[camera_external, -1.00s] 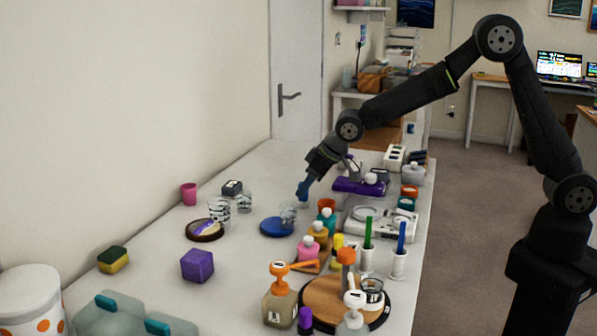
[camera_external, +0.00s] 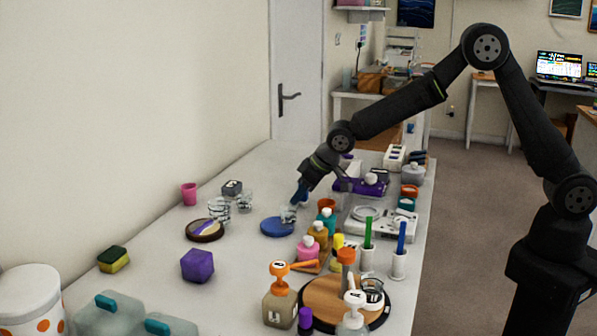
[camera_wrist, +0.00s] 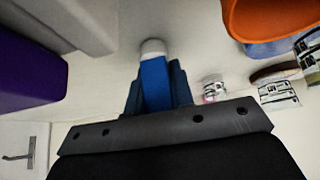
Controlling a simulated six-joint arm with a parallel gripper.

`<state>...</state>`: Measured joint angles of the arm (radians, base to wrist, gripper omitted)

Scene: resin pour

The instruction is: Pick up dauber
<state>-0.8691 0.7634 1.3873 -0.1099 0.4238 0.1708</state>
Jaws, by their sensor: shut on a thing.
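The dauber, a blue body with a white end, is between my gripper's fingers in the wrist view (camera_wrist: 155,80). Its white end sticks out past the fingertips. In the external view my gripper (camera_external: 301,194) is over the middle of the table, shut on the dauber, whose blue shows small and dark at the fingertips. The gripper points down and to the left, just above and behind a clear cup (camera_external: 289,214) by a blue round lid (camera_external: 276,227). I cannot tell whether the dauber touches the table.
Clear cups (camera_external: 219,208) and a dark round dish (camera_external: 205,230) stand to the left. An orange cup (camera_external: 326,205) and several bottles stand to the right. A purple tray (camera_external: 352,186) lies behind.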

